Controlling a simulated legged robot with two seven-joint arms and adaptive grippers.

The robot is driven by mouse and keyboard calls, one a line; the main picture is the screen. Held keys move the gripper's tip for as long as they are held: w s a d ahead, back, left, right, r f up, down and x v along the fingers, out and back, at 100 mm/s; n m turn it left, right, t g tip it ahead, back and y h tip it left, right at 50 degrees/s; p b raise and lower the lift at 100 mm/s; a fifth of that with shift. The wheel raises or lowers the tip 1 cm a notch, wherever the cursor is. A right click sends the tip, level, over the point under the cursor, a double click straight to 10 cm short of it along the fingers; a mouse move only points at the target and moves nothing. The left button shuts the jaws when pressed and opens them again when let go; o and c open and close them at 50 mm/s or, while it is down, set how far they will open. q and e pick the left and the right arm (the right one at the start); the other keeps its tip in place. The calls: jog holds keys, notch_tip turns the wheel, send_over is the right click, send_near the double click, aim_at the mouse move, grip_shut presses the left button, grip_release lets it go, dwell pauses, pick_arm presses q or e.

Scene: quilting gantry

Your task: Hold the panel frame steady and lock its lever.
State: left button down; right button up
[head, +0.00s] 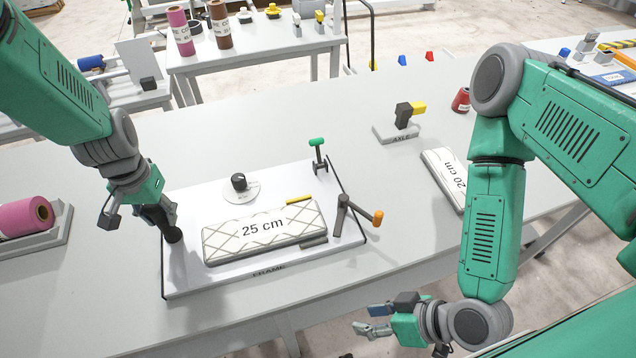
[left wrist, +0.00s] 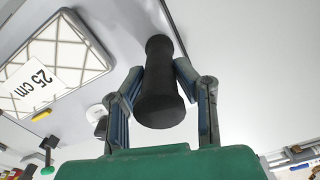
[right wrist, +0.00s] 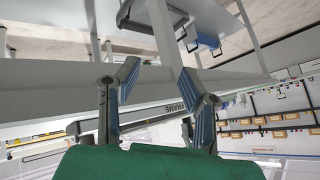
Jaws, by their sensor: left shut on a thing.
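The panel frame (head: 185,275) is a white board with dark side edges, marked FRAME, flat on the table. A quilted panel (head: 240,245) labelled 25 cm lies on it and shows in the left wrist view (left wrist: 75,50). My left gripper (head: 168,222) is shut on the black handle (left wrist: 160,90) at the frame's left side. An orange-tipped lever (head: 376,217) stands at the frame's right side, its arm slanting right. A green-tipped lever (head: 317,145) stands at the back right. My right gripper (head: 374,320) is open and empty, in front of the table's front edge.
A black knob (head: 239,182) sits on the frame behind the panel. A 20 cm panel (head: 446,177) and an AXLE block (head: 397,130) lie to the right. A pink roll (head: 28,217) in a tray is at the left. Bare table lies right of the frame.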

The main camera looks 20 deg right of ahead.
notch_tip(320, 180, up, 4)
jog(key=w+t+y, duration=0.1)
jog(key=w+t, duration=0.1)
jog(key=t, duration=0.3)
jog(key=m+t+h, duration=0.2)
jog(key=t+h, duration=0.1)
jog(key=t, duration=0.4)
send_near(379, 215)
jog(key=x, duration=0.7)
jog(key=f+x, duration=0.1)
jog(key=x, duration=0.2)
jog(key=shift+w+d, duration=0.2)
jog(key=shift+w, duration=0.05)
grip_shut()
